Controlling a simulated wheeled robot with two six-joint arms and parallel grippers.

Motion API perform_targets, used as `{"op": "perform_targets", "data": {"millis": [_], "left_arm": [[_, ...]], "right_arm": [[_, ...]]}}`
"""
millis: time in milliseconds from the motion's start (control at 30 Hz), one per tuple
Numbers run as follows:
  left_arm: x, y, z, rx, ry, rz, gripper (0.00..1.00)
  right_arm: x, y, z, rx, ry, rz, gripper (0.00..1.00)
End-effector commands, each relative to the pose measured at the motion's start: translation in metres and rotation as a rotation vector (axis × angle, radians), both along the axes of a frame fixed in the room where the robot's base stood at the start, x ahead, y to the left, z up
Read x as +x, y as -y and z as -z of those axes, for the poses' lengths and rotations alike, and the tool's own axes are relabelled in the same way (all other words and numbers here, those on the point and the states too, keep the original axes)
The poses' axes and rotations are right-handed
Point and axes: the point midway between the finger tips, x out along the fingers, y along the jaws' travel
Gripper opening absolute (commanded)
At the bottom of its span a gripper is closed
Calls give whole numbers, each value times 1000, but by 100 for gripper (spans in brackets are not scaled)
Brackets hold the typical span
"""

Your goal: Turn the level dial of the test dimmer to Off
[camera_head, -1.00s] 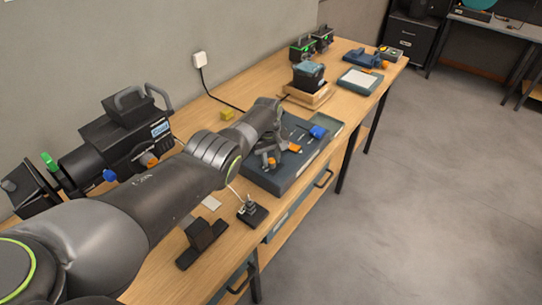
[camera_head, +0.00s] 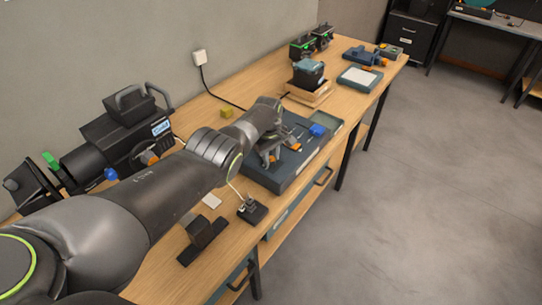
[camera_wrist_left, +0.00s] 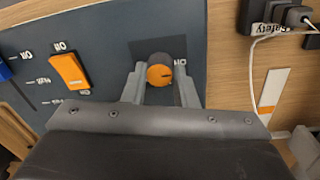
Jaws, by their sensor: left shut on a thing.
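The test dimmer is a dark blue-grey panel box (camera_head: 284,181) on the wooden bench, and its face fills the upper left of the left wrist view (camera_wrist_left: 118,25). A round dial with an orange face and dark slot (camera_wrist_left: 160,72) stands on it, beside a partly hidden printed label. My left gripper (camera_wrist_left: 160,84) is shut on this dial, one grey finger on each side. The dial's exact setting cannot be told. My right gripper is not in view.
An orange rocker switch (camera_wrist_left: 70,71) and a blue slider knob (camera_head: 317,130) sit on the same panel. A black stage light (camera_head: 122,130) stands near the wall. A small black stand (camera_head: 252,211) and a black block (camera_head: 201,232) are on the near bench.

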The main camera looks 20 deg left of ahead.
Motion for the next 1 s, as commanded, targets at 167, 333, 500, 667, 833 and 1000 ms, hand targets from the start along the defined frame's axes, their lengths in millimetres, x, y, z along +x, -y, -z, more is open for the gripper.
{"op": "perform_targets", "data": {"millis": [167, 333, 500, 667, 833, 1000], "left_arm": [[3, 0, -3, -1, 8, 0, 35], [2, 0, -2, -1, 4, 0, 47], [1, 0, -1, 0, 2, 1, 47], [1, 0, -8, -1, 3, 1, 47], [0, -1, -31, -1, 4, 1, 47], [-1, -2, -54, -1, 4, 1, 47]], "right_arm": [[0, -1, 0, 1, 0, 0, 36], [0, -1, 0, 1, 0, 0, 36], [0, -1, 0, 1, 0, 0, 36], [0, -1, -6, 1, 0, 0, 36], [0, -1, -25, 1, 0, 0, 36], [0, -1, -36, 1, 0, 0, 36]]}}
